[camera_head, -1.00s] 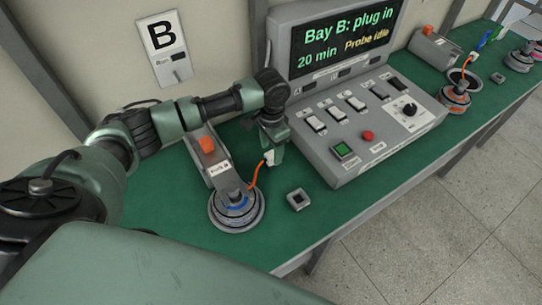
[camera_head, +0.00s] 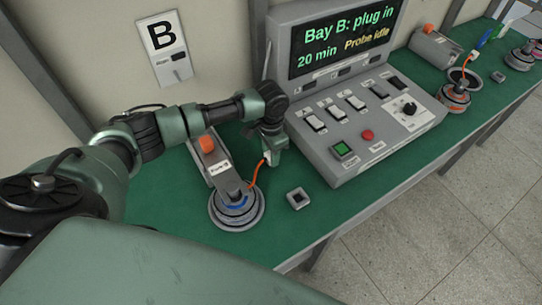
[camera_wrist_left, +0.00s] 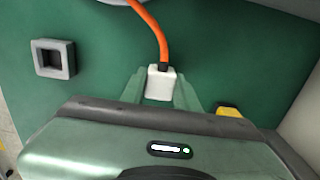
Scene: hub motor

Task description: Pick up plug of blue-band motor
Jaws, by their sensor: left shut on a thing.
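The blue-band motor (camera_head: 236,208) is a round grey hub on the green bench, with a blue arc on its top. An orange cable (camera_head: 256,173) rises from it to a white plug. My left gripper (camera_head: 270,157) is above the bench, right of the motor and left of the grey console. In the left wrist view, the white plug (camera_wrist_left: 160,82) sits between the two green fingers, which are shut on it. The orange cable (camera_wrist_left: 151,32) leaves its far end. My right gripper is not in view.
A small grey square socket (camera_head: 297,198) lies right of the motor; it also shows in the left wrist view (camera_wrist_left: 53,59). A grey console (camera_head: 365,130) with switches and a screen stands right. A grey fixture with an orange knob (camera_head: 206,145) stands behind the motor.

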